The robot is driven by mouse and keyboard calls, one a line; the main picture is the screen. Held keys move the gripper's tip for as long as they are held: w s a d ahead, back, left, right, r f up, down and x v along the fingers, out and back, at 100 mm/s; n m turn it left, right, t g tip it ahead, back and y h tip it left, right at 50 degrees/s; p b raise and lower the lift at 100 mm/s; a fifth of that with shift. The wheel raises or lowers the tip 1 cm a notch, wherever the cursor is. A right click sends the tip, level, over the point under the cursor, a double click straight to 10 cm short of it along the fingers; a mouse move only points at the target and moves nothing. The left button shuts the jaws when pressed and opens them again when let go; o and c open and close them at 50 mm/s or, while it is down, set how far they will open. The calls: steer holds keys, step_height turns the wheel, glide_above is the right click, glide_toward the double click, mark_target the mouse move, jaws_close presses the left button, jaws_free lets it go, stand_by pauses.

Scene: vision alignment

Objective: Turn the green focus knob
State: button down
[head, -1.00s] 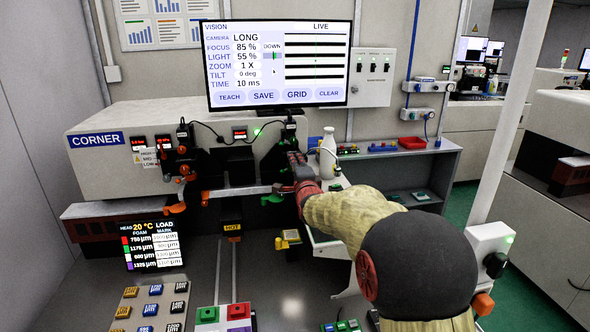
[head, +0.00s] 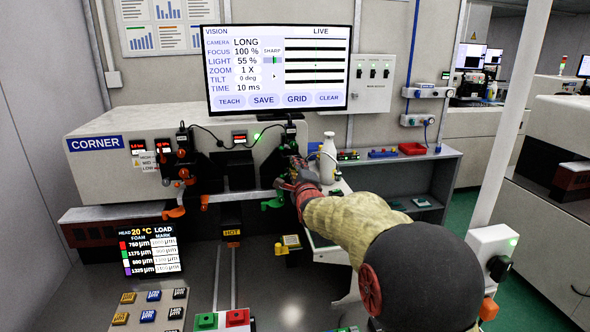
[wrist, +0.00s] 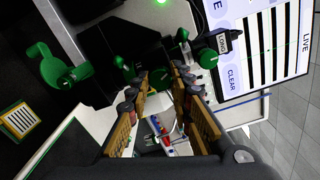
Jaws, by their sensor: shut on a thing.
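The green focus knob (wrist: 160,77) shows in the wrist view between my fingertips, on the dark camera unit. My gripper (wrist: 160,82) is shut on it; the fingers hide part of the knob. In the head view my gripper (head: 294,174) is at the right end of the machine, below the monitor, and the knob is mostly hidden there. The monitor (head: 280,68) reads FOCUS 100 % and SHARP, with camera LONG, light 55 %, zoom 1 X and tilt 0 deg. Its live picture shows black bars with thin green marks.
A green lever (wrist: 62,70) sits close to my gripper in the wrist view. A white bottle (head: 328,158) stands just right of my gripper, on the shelf side. Orange levers (head: 174,212) are further left. A cable runs above the machine.

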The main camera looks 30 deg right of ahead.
steer(key=c, duration=1.6)
jaws_free()
steer(key=shift+o, duration=0.2)
steer(key=v, duration=1.2)
